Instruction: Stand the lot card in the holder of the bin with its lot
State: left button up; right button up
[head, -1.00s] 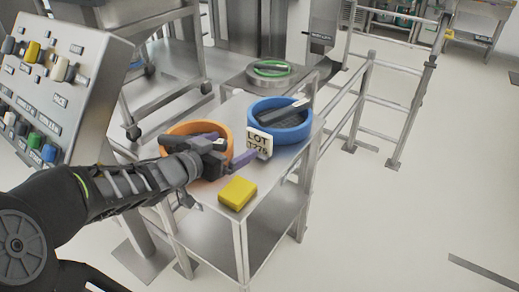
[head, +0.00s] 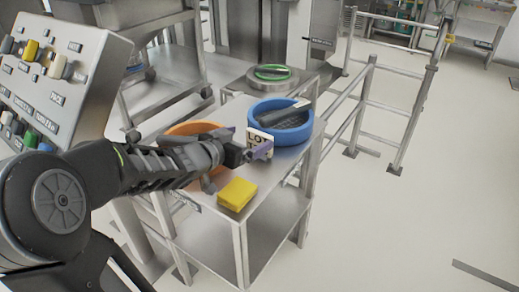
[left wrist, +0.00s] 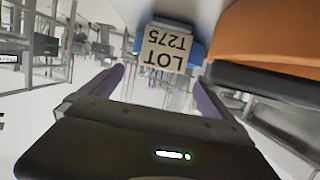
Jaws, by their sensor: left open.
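In the left wrist view the card shows between and beyond the parted fingers (left wrist: 160,85). My right gripper is not in view.
The orange bin (head: 180,129) stands left of the blue one, partly behind my left arm. A yellow block (head: 238,194) lies on the steel table (head: 222,212) near its front edge. A green ring (head: 272,72) rests on a stand behind. Rails (head: 370,110) stand to the right.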

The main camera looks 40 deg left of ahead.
aim_at(258, 134)
pick_arm(q)
jog(key=x, duration=0.2)
jog(key=b+x, duration=0.1)
jog(key=x, duration=0.1)
jog(key=shift+s+a+f, duration=0.1)
jog(key=shift+a+f, duration=0.05)
jog(key=shift+f, duration=0.15)
jog(key=shift+w, duration=0.4)
jog(key=shift+c, duration=0.3)
jog(key=c, duration=2)
notch_tip(258, 134, up, 10)
jog(key=p, duration=0.5)
